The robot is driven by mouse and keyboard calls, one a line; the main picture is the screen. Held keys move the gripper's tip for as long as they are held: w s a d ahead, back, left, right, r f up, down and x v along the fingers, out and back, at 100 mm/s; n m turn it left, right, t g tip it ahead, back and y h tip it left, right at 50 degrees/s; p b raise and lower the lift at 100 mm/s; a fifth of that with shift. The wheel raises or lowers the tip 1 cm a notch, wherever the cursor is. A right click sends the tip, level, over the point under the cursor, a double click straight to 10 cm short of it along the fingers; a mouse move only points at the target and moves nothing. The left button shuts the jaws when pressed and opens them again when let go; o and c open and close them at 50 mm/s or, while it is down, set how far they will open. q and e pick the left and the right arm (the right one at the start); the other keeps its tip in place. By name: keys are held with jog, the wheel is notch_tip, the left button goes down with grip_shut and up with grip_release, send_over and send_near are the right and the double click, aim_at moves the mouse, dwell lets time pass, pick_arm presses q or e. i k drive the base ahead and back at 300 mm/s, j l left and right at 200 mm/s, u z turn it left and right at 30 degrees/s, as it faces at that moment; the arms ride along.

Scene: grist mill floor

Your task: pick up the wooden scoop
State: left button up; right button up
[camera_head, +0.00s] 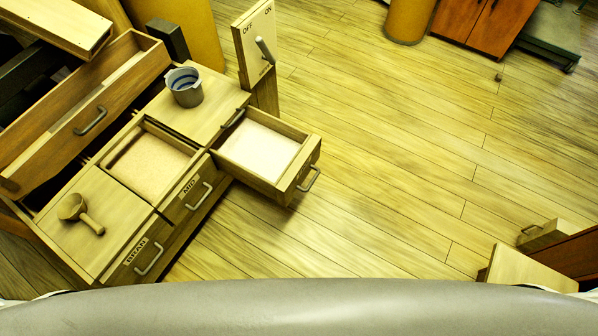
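The wooden scoop (78,211) lies on the light wooden top (105,240) of the bran section of a drawer unit, at the lower left of the head view. Its round bowl points to the upper left and its short handle to the lower right. Nothing covers it. Neither of my grippers shows in this view.
Beside the scoop is an open bin of pale meal (150,165). A grey cup (185,86) stands on the unit's top. A drawer of pale flour (262,148) is pulled out. A switch board (256,45) stands behind.

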aim_at(74, 207)
jog(key=u, duration=1.9)
jog(key=j, duration=0.2)
